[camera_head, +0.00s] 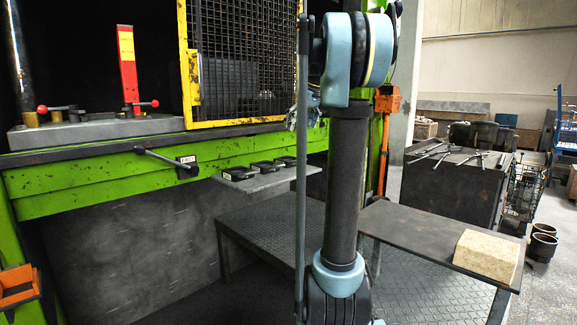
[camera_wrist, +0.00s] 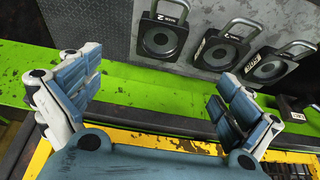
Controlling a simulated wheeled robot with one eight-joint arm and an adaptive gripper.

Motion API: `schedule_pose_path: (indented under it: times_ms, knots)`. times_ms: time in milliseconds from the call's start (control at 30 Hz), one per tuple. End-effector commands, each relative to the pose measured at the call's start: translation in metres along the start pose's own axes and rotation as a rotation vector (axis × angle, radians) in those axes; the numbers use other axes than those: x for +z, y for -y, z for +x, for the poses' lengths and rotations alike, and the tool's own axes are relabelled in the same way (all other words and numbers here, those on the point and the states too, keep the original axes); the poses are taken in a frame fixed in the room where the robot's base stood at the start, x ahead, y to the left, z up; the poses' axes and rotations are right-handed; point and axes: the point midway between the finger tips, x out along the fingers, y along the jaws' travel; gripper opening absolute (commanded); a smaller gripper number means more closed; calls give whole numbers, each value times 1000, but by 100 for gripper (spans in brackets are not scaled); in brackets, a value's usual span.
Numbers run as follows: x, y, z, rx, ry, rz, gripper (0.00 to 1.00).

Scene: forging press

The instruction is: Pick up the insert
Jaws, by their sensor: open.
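Three dark inserts with loop handles and round recesses lie in a row on a grey shelf (camera_head: 228,183). In the head view they are the left insert (camera_head: 239,173), the middle one (camera_head: 267,166) and the right one, partly by my arm. In the wrist view one insert (camera_wrist: 163,40) is at top centre, another (camera_wrist: 222,52) is beside it, and a third (camera_wrist: 270,68) is at the right. White labels show on them; one reads 2. My gripper (camera_wrist: 160,75) is open and empty, its fingers apart from the inserts. In the head view my arm mostly hides it.
The green press beam (camera_head: 110,184) runs behind the shelf, with a black lever (camera_head: 165,160) sticking out. A yellow-framed mesh guard (camera_head: 240,60) stands above. A dark table (camera_head: 425,235) holding a tan block (camera_head: 486,256) is at right. A chequered platform lies below.

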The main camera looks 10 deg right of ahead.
Motion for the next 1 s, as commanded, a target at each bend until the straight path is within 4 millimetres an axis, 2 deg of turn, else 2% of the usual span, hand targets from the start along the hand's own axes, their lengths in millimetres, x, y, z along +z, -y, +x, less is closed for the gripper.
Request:
schedule_pose_path:
  times_ms: [200, 500, 800, 1000]
  knots:
    - [0, 0, 40, 0, 1, -2, 98]
    - [0, 1, 89, 0, 1, -1, 98]
    - [0, 1, 109, -1, 1, 0, 98]
    - [-2, 2, 136, -1, 1, -1, 98]
